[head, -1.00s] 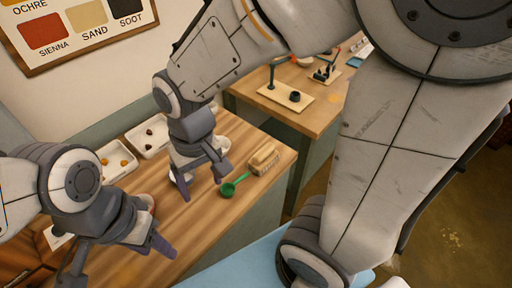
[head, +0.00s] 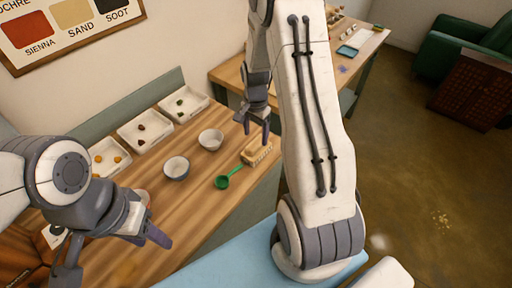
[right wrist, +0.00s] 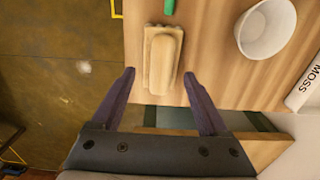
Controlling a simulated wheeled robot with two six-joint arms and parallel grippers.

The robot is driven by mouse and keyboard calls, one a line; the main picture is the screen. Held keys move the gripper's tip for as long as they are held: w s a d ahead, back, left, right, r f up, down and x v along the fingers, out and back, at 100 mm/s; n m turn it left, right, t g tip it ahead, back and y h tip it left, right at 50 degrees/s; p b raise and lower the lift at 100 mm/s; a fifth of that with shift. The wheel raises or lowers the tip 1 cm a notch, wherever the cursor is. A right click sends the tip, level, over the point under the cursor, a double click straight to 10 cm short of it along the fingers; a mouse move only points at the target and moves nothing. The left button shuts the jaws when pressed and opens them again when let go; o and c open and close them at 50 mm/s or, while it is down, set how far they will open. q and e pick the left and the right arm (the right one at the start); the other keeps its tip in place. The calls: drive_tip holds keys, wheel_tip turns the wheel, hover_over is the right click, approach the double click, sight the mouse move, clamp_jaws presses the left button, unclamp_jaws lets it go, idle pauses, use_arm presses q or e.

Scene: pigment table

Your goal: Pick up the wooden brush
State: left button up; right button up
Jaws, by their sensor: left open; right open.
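The wooden brush (head: 257,152) lies on the wooden table near its right edge, bristles along its lower side. My right gripper (head: 256,136) is open and empty, pointing down just behind and above the brush in the head view. In the right wrist view the brush (right wrist: 162,60) shows between the two spread fingertips (right wrist: 158,73), one on each side of its near part. I cannot tell the exact height gap. My left gripper (head: 117,260) is open and empty over the left front of the table.
A green scoop (head: 229,178) lies just left of the brush. Two white bowls (head: 176,168) (head: 210,139) stand further left. White trays (head: 145,131) line the table's back. The table's right edge is close to the brush. Another table (head: 228,76) stands behind.

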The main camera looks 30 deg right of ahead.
sight(256, 141)
drive_tip(key=f+p, duration=0.1)
drive_tip(key=f, duration=0.1)
drive_tip(key=f+p, duration=0.1)
drive_tip(key=shift+w+d+f, duration=0.15)
drive_tip(key=shift+d+f, duration=0.05)
drive_tip(key=shift+f, duration=0.9)
clamp_jaws()
drive_tip(key=shift+w, duration=0.1)
drive_tip(key=shift+r, duration=0.45)
drive_tip(key=r, duration=0.1)
drive_tip(key=r+b, duration=0.2)
drive_tip(key=shift+s+d+r, duration=0.25)
drive_tip(key=shift+s+d, duration=0.05)
drive_tip(key=shift+d, duration=0.1)
drive_tip(key=s+d+r+b, duration=0.2)
drive_tip(key=s+d+r, duration=0.4)
drive_tip(key=s+d, duration=0.1)
drive_tip(key=shift+s+r+b, duration=0.35)
drive_tip(key=shift+s+b, duration=0.05)
drive_tip(key=shift+s, duration=0.15)
